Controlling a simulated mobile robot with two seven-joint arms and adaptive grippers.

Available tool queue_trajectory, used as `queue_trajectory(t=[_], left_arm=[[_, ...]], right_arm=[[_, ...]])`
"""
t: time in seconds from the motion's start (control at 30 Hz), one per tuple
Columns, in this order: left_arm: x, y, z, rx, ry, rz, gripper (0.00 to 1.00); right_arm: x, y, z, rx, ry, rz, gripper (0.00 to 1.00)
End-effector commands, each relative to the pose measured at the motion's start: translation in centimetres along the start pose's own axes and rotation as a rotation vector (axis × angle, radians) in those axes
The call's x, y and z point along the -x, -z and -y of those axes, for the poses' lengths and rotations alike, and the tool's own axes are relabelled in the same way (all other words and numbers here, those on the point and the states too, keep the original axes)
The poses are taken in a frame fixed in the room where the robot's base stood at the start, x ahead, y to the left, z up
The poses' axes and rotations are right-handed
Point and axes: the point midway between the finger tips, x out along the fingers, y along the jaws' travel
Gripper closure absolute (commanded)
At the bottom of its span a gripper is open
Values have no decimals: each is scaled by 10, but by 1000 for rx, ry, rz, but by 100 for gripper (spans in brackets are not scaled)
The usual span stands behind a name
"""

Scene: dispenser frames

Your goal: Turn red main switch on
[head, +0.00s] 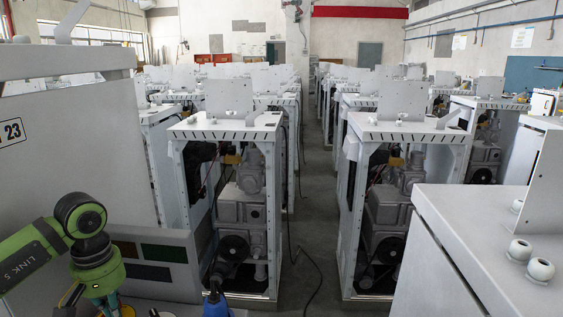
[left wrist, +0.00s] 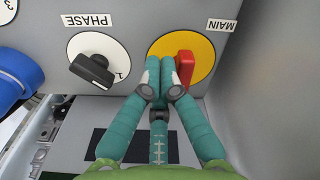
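The red main switch (left wrist: 185,68) sits on a round yellow plate (left wrist: 206,56) on a grey panel, below an upside-down MAIN label (left wrist: 220,25). My left gripper (left wrist: 158,75) has teal fingers with their tips together, in front of the yellow plate. The fingertips are just left of the red handle and hide part of the plate; whether they touch the handle I cannot tell. The handle is not between the fingers. In the head view my green left arm comes in at lower left; its fingertips and the red switch are not visible there. My right gripper is not in view.
A black phase knob (left wrist: 93,70) on a white dial is left of the switch. A blue cylindrical part (left wrist: 10,80) is at the left edge. A grey side wall (left wrist: 275,90) closes in on the right. White dispenser frames (head: 228,130) stand in rows ahead with an aisle (head: 315,215) between.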

Motion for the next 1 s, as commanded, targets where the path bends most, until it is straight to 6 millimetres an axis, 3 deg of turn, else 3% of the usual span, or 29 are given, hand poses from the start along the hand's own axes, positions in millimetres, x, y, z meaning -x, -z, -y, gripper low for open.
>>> queue_trajectory(t=[1.0], left_arm=[[-1,-2,12,1,1,1,100]], right_arm=[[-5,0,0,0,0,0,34]])
